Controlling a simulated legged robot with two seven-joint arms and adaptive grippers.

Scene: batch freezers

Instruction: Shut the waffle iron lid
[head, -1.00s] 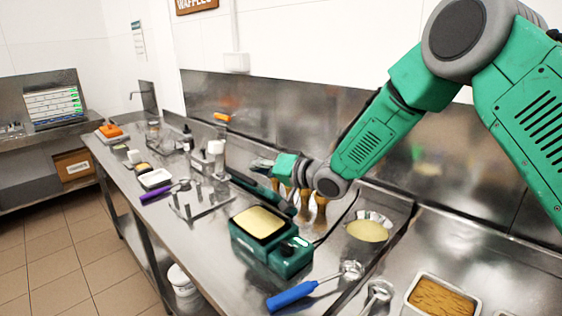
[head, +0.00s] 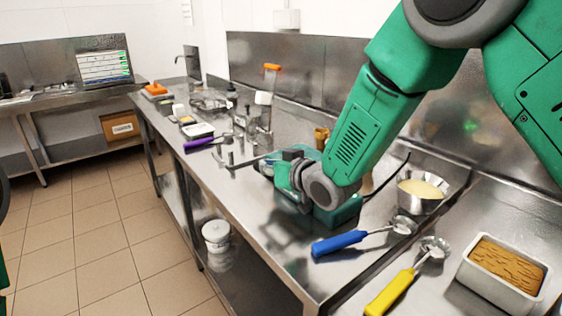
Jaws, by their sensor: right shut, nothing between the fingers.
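The teal waffle iron (head: 345,213) stands on the steel counter in the middle of the head view. My right arm's wrist and gripper cover most of it. Part of its teal base shows below and to the right of my wrist. The lid and cooking plate are hidden, so I cannot tell how far the lid is open. My right gripper (head: 268,168) is low over the iron's left side, shut with nothing in it. I cannot tell whether it touches the lid. My left gripper is not in view.
A blue-handled scoop (head: 340,243) and a yellow-handled scoop (head: 392,293) lie in front. A metal batter bowl (head: 423,205) and a loaf-shaped tub (head: 490,287) are to the right. A purple-handled scoop (head: 200,143) and several containers are farther left. The steel wall panel (head: 300,70) stands behind.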

